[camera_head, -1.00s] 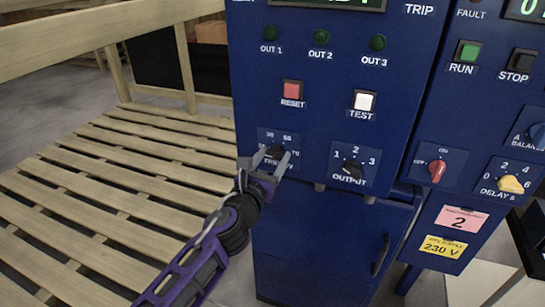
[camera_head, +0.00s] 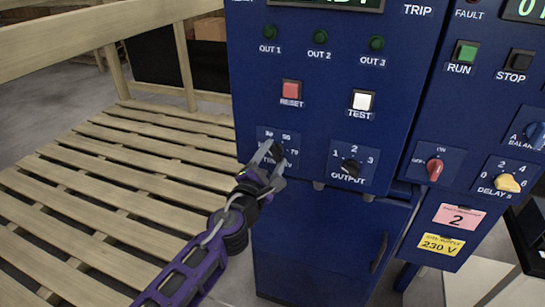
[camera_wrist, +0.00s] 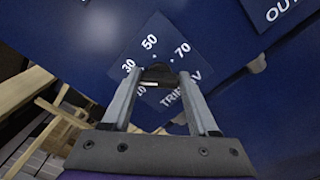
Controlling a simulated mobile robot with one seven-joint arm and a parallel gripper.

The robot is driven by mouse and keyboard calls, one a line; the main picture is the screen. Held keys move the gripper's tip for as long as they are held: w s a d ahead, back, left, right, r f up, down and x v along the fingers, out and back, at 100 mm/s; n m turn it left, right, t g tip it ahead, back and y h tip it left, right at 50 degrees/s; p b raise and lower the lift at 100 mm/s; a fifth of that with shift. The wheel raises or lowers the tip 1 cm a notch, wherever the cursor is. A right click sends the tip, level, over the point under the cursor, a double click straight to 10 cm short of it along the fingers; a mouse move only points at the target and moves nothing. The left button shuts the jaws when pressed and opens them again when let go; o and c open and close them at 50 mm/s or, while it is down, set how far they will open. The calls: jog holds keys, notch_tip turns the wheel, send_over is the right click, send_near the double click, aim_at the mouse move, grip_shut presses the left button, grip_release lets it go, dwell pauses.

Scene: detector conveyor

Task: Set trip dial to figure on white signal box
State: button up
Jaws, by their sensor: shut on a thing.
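The trip dial is a black knob on a blue plate at the lower left of the blue cabinet front; it shows in the wrist view (camera_wrist: 158,73). Figures 10, 30, 50 and 70 stand around it. My gripper (camera_head: 271,153) is shut on the knob, with one finger on each side, also in the wrist view (camera_wrist: 160,78). In the head view the fingers largely hide the knob. I cannot tell for sure which figure it points to. No white signal box with a readable figure shows.
An output dial (camera_head: 350,168) sits close to the right of my gripper. Above are a red reset button (camera_head: 291,90) and a white test button (camera_head: 361,101). A wooden slatted platform (camera_head: 130,190) lies left. Pale surfaces (camera_head: 478,278) show at lower right.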

jog(key=m+b, duration=0.1)
jog(key=m, duration=0.6)
jog(key=shift+f, duration=0.1)
jog(key=m, duration=0.6)
jog(key=shift+b, duration=0.4)
jog(key=shift+m, duration=0.3)
jog(key=o, duration=1.4)
jog(key=shift+f, duration=0.1)
